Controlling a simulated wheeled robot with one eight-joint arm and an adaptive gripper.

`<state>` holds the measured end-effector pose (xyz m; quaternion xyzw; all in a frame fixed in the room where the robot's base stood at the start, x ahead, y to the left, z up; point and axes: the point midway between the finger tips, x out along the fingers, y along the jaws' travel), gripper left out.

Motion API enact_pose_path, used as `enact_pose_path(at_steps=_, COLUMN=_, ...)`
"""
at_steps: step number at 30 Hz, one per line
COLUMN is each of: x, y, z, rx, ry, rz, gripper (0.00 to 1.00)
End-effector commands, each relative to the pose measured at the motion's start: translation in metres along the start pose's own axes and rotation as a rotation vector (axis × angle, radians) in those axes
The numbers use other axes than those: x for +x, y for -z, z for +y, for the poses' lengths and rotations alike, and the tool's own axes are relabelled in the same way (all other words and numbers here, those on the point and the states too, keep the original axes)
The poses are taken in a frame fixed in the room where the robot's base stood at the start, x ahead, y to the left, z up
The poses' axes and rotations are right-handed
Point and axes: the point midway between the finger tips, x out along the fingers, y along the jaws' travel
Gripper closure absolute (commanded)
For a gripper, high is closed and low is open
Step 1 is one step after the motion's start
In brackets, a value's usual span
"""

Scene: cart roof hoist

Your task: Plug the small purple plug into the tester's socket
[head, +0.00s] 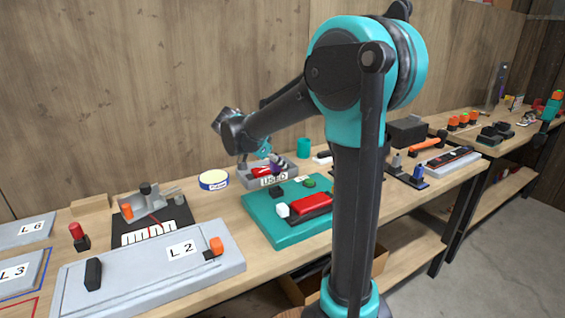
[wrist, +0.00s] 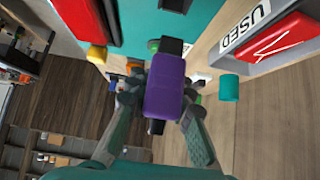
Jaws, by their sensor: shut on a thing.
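The small purple plug (wrist: 165,86) fills the middle of the wrist view, with black ends above and below its purple body. My gripper (wrist: 164,98) is shut on it, one finger on each side. In the head view my gripper (head: 264,157) is above the grey tray marked USED (head: 292,170), and the plug (head: 276,163) shows small beside it. The plug looks held clear of the bench. I cannot make out the tester's socket. A teal board (head: 260,223) with a red block (head: 310,205), a white block and a green button lies in front of the tray.
A black plate (head: 170,213) with a white scale and the grey L 2 board (head: 150,268) lie further left. My arm hides part of the bench.

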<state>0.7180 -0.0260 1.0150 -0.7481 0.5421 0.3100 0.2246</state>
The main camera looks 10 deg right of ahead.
Motion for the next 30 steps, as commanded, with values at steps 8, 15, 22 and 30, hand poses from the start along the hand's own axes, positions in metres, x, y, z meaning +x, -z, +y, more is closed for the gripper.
enact_pose_path(at_steps=8, x=0.018, y=-0.018, z=0.000, rx=0.000, ry=0.000, rz=0.000, gripper=1.00)
enact_pose_path(at_steps=15, x=0.028, y=-0.028, z=0.000, rx=0.000, ry=0.000, rz=0.000, gripper=1.00)
enact_pose_path(at_steps=22, x=0.031, y=-0.031, z=0.000, rx=0.000, ry=0.000, rz=0.000, gripper=1.00)
enact_pose_path(at_steps=30, x=0.031, y=-0.031, z=0.000, rx=0.000, ry=0.000, rz=0.000, gripper=1.00)
